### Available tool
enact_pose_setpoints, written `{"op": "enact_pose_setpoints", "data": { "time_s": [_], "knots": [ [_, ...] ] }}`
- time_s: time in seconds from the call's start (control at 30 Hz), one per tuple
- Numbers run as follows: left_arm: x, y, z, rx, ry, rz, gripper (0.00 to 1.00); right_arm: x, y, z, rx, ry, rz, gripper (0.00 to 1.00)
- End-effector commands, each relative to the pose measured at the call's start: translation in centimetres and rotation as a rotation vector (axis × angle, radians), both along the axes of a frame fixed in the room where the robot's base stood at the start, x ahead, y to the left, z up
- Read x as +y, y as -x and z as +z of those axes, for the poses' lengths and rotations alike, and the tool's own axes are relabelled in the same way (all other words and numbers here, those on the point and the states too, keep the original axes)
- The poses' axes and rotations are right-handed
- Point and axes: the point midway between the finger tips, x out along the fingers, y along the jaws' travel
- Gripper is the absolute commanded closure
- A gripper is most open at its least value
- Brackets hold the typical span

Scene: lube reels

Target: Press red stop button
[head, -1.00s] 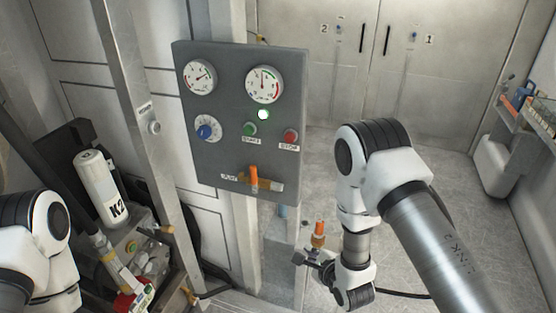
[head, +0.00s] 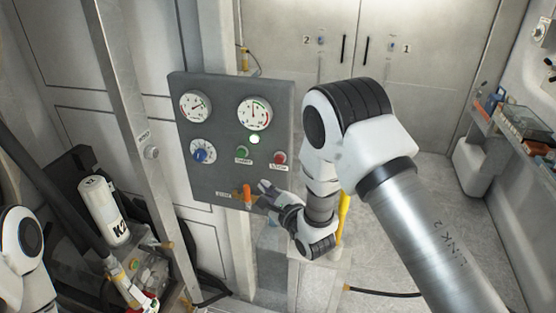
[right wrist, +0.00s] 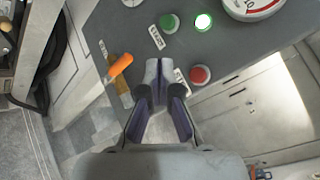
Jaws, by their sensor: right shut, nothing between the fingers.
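The red stop button (head: 280,158) is at the lower right of the grey control panel (head: 222,178), above a small white label. It also shows in the right wrist view (right wrist: 200,74), just right of the fingertips. My right gripper (head: 264,187) is below the button near the panel's lower edge, with its fingers pointing toward the panel. In the right wrist view its fingertips (right wrist: 159,72) are together and empty, apart from the button in the picture. The left arm shows at the left edge, but its gripper is out of view.
A green button (head: 243,153), a lit green lamp (head: 254,140), a blue knob (head: 200,155) and two gauges share the panel. An orange lever (head: 247,195) is close beside my right gripper. A yellow post (head: 344,212) stands behind my right arm.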

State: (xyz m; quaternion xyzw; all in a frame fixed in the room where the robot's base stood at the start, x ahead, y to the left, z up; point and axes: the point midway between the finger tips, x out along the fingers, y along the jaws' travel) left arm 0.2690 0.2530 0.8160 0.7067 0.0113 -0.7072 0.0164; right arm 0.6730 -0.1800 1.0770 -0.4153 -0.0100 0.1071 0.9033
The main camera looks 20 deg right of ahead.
Motion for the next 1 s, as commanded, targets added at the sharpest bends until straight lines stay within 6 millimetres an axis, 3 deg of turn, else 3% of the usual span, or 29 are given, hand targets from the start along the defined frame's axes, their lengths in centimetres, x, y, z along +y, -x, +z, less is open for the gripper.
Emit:
{"op": "enact_pose_setpoints", "data": {
  "time_s": [0.17,0.7,1.0],
  "knots": [
    [0.0,0.0,-0.2,0.000,0.000,0.000,0.60,-0.5,-0.7,-0.1,0.000,-0.001,-0.001,1.00],
    [0.0,0.0,-1.3,0.000,0.000,0.000,0.60,-4.5,-6.6,-0.2,-0.001,0.000,-0.001,1.00],
    [0.0,0.0,-1.4,0.000,0.000,0.000,0.60,-5.0,-7.3,0.0,0.001,0.001,0.000,1.00]
  ]
}}
